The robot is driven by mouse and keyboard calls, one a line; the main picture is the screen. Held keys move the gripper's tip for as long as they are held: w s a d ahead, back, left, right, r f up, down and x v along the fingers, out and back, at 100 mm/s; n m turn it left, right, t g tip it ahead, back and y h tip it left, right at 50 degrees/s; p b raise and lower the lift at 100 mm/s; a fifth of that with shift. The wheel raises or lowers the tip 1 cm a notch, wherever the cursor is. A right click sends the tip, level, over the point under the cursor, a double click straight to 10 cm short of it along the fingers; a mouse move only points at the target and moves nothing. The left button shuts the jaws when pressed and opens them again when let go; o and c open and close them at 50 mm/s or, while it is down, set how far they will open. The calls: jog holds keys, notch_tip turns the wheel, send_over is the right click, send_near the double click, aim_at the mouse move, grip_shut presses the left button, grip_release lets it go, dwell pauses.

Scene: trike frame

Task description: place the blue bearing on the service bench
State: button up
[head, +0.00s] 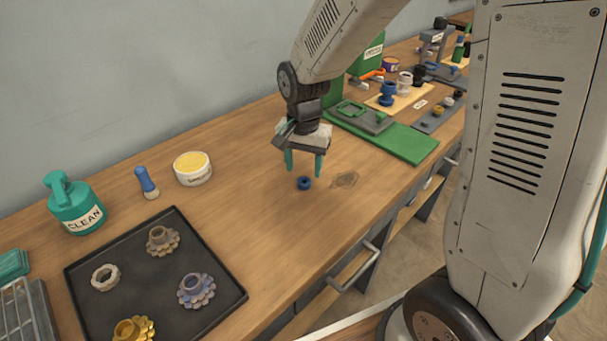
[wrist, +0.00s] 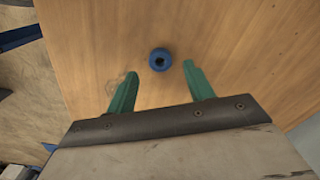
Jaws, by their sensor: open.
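The blue bearing (head: 304,183) is a small dark-blue ring lying on the wooden top of the service bench (head: 255,225). It also shows in the wrist view (wrist: 160,60), with bare wood around it. My gripper (head: 304,172) is open above the bench, its two green fingers pointing down close to the bearing. In the wrist view the fingers (wrist: 158,83) are spread apart with nothing between them. The bearing shows just beyond the fingertips, apart from them.
A black tray (head: 225,293) with several gear-like parts is at front left. A teal CLEAN bottle (head: 77,207), a blue-handled brush (head: 146,183) and a yellow-topped tub (head: 192,170) stand behind it. A green mat (head: 410,143) lies to the right. Bare wood surrounds the bearing.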

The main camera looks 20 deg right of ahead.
aim_at(303, 182)
notch_tip(303, 182, up, 8)
jog(key=s+d+r+n, duration=0.3)
jog(key=s+r, duration=0.4)
jog(key=s, duration=0.3)
jog(key=s+d+r+n+t, duration=0.1)
jog(key=s+n, duration=0.4)
jog(key=s, duration=0.8)
jog(key=shift+s+d+r, duration=0.25)
jog(key=shift+s+d, duration=0.15)
jog(key=shift+d, duration=0.25)
